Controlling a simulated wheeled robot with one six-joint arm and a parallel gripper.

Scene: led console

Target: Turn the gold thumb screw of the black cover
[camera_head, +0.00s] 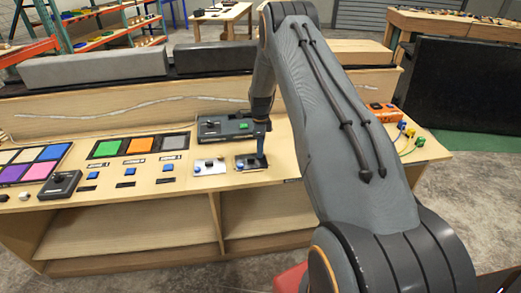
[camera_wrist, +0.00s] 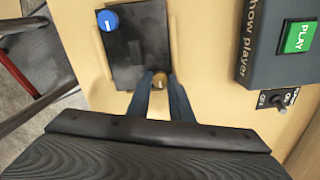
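The black cover (camera_wrist: 138,45) is a flat dark plate on the light wooden console top in the wrist view. It also shows in the head view (camera_head: 244,163). A blue knob (camera_wrist: 108,20) sits at its upper left corner. The gold thumb screw (camera_wrist: 159,80) is at the cover's near edge. My gripper (camera_wrist: 161,79) points down at it, one blue-grey finger on each side of the screw. The screw about fills the gap; I cannot tell whether the fingers press on it. In the head view, my gripper (camera_head: 262,153) is over the cover's right part and the screw is hidden.
A dark show player box with a green PLAY button (camera_wrist: 299,37) stands right of the cover, with a small toggle switch (camera_wrist: 278,100) beside it. A light plate with a blue knob (camera_head: 209,167) lies left of the cover. Orange box and cables (camera_head: 384,110) lie farther right.

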